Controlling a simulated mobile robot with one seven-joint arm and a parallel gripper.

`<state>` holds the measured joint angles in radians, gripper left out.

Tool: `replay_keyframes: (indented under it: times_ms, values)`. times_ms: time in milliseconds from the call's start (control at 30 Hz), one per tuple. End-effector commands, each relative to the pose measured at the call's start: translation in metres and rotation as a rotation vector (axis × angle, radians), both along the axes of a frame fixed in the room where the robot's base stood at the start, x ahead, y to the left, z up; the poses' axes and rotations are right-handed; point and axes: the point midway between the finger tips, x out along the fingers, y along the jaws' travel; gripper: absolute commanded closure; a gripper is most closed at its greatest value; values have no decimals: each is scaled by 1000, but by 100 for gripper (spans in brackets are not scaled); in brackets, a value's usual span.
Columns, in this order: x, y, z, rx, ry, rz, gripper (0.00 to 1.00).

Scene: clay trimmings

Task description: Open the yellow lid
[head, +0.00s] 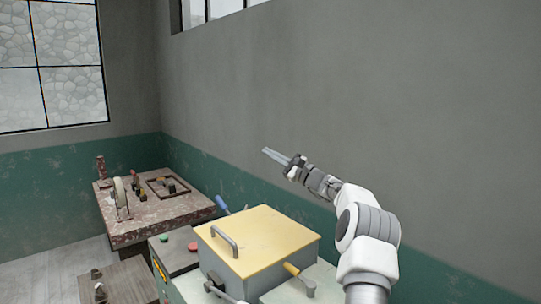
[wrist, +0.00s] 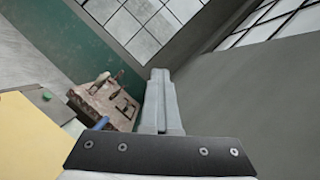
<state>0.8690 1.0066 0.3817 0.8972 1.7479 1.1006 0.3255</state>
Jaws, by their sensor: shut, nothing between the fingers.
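The yellow lid (head: 268,237) lies flat and closed on a box at the bottom middle of the head view. A grey bar handle (head: 224,241) stands on its left part. Part of the yellow lid also shows at the lower left of the wrist view (wrist: 25,145). My gripper (head: 266,152) is raised above and beyond the lid, near the grey wall, apart from the lid and its handle. Its fingers are together and empty, as the wrist view (wrist: 160,75) also shows.
A yellow-handled tool (head: 292,270) lies right of the box. A blue-handled tool (head: 222,204) sticks up behind it. A dark control box (head: 175,248) with red and green buttons stands left. A stone-topped table (head: 150,215) with several tools stands farther back. The space above the lid is clear.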

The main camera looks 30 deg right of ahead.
Motion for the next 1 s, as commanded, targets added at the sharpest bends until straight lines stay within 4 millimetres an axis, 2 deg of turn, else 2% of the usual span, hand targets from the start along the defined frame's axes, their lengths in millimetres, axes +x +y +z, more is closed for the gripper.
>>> replay_keyframes:
  times_ms: [133, 400, 767, 867, 1000]
  values:
    - [0, 0, 0, 0, 0, 0, 99]
    - [0, 0, 0, 0, 0, 0, 50]
    - [-2, -1, -1, 0, 1, -1, 50]
    - [-10, -6, -4, -1, 0, -2, 50]
    - [-31, -14, -12, 1, 0, -3, 50]
